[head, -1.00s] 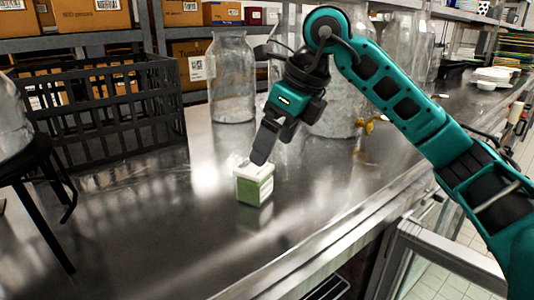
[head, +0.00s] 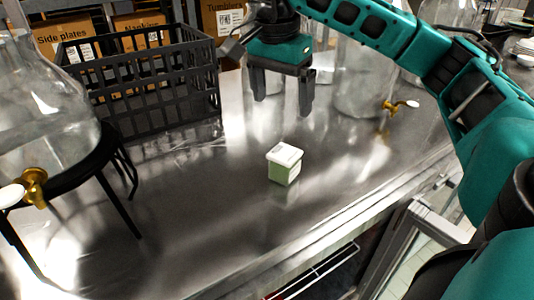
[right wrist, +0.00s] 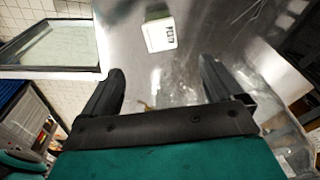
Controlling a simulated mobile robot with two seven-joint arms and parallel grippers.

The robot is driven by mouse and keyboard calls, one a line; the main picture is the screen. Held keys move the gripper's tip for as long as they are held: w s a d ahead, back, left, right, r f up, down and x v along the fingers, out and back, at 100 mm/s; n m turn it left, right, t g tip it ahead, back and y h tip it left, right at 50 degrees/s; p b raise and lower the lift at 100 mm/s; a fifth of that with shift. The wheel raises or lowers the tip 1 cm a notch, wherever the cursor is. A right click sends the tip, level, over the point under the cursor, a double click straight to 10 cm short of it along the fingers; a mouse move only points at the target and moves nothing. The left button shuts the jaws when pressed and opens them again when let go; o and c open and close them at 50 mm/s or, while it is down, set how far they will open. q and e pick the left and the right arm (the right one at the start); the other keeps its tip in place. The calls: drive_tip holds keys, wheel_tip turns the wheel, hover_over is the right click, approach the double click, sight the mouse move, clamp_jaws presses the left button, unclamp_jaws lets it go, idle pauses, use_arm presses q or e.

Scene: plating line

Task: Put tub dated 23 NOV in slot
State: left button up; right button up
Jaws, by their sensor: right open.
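A small green tub with a white lid (head: 284,165) stands upright on the steel counter. A printed label lies on its lid, but the date is too small to read. My right gripper (head: 283,108) is open and empty, above the counter and behind the tub, apart from it. In the right wrist view the tub (right wrist: 160,33) lies beyond the two spread fingers (right wrist: 162,85), near the top of the picture. My left gripper is not in view. No slot can be made out.
A black slatted crate (head: 150,90) stands at the back left. A glass dispenser (head: 45,105) on a black stand is at the left. More glass jars stand behind my right arm. Counter (head: 220,215) around the tub is clear; its front edge is nearby.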

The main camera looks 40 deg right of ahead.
drive_tip(key=b, duration=0.4)
hover_over(285, 153)
drive_tip(key=a, duration=0.1)
drive_tip(key=f, duration=0.7)
drive_tip(key=shift+s+f, duration=0.15)
drive_tip(key=shift+s, duration=0.05)
drive_tip(key=shift+f, duration=0.4)
drive_tip(key=f, duration=0.3)
drive_tip(key=shift+w+d+f, duration=0.15)
drive_tip(key=shift+d+f, duration=0.15)
drive_tip(key=shift+f, duration=0.55)
drive_tip(key=shift+r, duration=0.1)
clamp_jaws()
